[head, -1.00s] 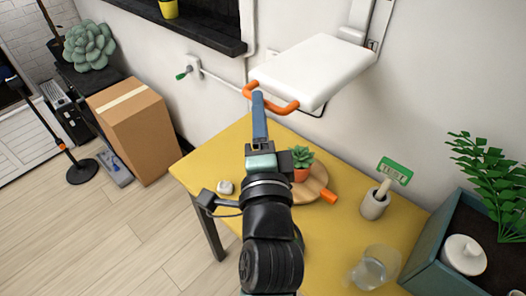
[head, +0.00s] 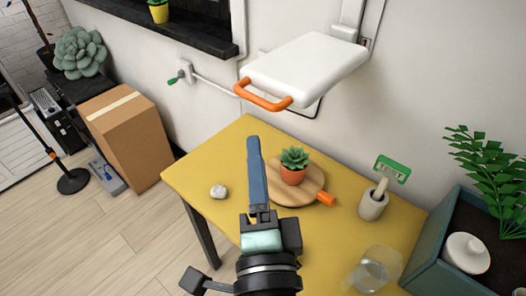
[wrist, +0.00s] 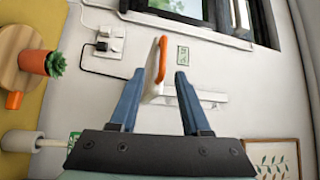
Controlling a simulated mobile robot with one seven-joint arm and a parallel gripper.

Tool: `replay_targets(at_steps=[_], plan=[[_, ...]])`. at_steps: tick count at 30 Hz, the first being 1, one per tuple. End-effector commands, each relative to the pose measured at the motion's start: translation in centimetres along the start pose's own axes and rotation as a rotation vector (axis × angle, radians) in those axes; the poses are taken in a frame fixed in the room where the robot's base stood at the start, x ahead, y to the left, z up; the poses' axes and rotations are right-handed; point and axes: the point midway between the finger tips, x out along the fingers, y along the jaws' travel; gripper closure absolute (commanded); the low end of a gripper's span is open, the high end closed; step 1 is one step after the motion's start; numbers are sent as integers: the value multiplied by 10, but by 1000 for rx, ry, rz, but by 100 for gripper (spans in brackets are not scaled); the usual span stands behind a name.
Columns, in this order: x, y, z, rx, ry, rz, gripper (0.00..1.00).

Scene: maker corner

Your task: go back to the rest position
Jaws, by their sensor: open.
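My gripper (head: 254,140) is open and empty above the yellow table (head: 200,168) in the head view, where its blue fingers overlap in line. In the wrist view its two blue fingers (wrist: 158,77) are spread apart. A white fold-down panel (head: 305,68) with an orange handle (head: 263,99) is on the wall beyond my fingertips. The handle also shows in the wrist view (wrist: 162,59), between the fingers but farther away. In the head view my fingertips are clear of the handle.
On the table are a round wooden board (head: 310,190) with a potted succulent (head: 293,168), a white lump (head: 219,191), a holder with a green sign (head: 373,204) and a clear glass (head: 372,271). A planter box (head: 425,262) stands right; a cardboard box (head: 130,140) stands left on the floor.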

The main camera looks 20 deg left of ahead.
Motion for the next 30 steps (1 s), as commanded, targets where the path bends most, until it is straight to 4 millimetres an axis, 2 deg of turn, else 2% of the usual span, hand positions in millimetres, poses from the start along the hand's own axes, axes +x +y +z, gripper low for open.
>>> replay_targets(at_steps=[6,8,10,11,14,17,21,24,27,30], plan=[[1,-3,-1,-10,3,-5,53],[4,-12,-5,-46,13,-20,53],[11,-32,-15,-135,40,-52,53],[15,-44,-20,-189,58,-70,53],[27,-98,-45,-426,148,-140,53],[32,-158,-72,-699,273,-194,53],[26,-243,-107,-1059,483,-227,53],[14,-295,-125,-1270,633,-221,53],[1,-333,-136,-1424,753,-199,53],[-8,-356,-143,-1516,831,-177,53]])
